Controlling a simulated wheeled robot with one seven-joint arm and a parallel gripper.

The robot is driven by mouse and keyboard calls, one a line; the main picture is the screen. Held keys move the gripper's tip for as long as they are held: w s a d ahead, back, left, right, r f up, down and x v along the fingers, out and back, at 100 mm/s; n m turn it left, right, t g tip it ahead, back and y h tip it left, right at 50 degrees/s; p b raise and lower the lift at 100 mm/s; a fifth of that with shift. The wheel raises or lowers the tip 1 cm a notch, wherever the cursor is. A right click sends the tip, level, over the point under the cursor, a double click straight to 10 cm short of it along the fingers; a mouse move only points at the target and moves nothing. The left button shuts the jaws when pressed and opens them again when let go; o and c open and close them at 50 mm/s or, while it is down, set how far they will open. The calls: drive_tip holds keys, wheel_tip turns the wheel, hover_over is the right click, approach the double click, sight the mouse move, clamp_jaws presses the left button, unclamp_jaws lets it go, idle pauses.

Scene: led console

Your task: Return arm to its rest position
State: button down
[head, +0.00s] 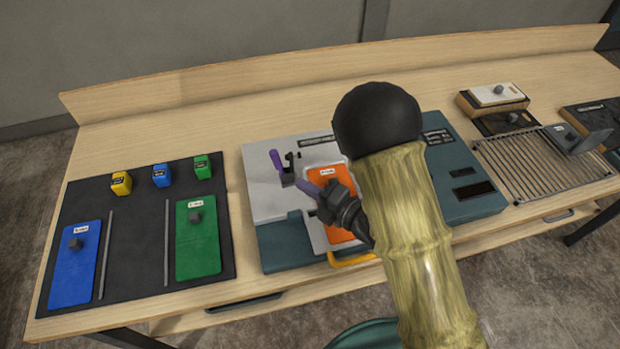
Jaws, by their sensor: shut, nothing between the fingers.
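My gripper (306,187) is over the middle of the console (265,200), its dark body pointing to the left and its purple fingers shut and empty. My arm (405,220) reaches in from the lower right and covers part of the console. A purple-handled lever (277,161) stands on the console's light panel, just left of and beyond my fingertips. I cannot tell whether the fingers touch its dark base. An orange plate (325,174) with a white label lies on the console, partly hidden by my gripper.
A black mat (130,240) at left holds a blue plate (75,265), a green plate (197,238) and small yellow, blue and green blocks. A wire rack (540,165) and a white-topped block (498,94) are at right. A raised wooden board (250,82) runs along the back.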

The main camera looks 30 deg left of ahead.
drive_tip(key=w+d+r+m+t+h, duration=0.1)
drive_tip(key=w+d+m+t+h, duration=0.2)
drive_tip(key=w+d+m+h, duration=0.5)
drive_tip(key=w+d+m+t+h, duration=0.3)
drive_tip(key=w+d+m, duration=0.2)
drive_tip(key=d+m, duration=0.55)
drive_tip(key=s+d+r+m+g+h, duration=0.1)
drive_tip(key=s+d+m+h, duration=0.1)
drive_tip(key=d+m, duration=0.35)
drive_tip(key=s+d+r+m+g+h, duration=0.1)
drive_tip(key=s+d+m+h, duration=0.15)
drive_tip(key=d, duration=0.55)
drive_tip(key=s+d+r+m+g+h, duration=0.1)
drive_tip(key=s+d+m+g, duration=0.3)
drive_tip(key=s+d+m, duration=0.2)
drive_tip(key=s+m, duration=0.2)
drive_tip(key=s, duration=0.1)
drive_tip(key=shift+r+m, duration=0.35)
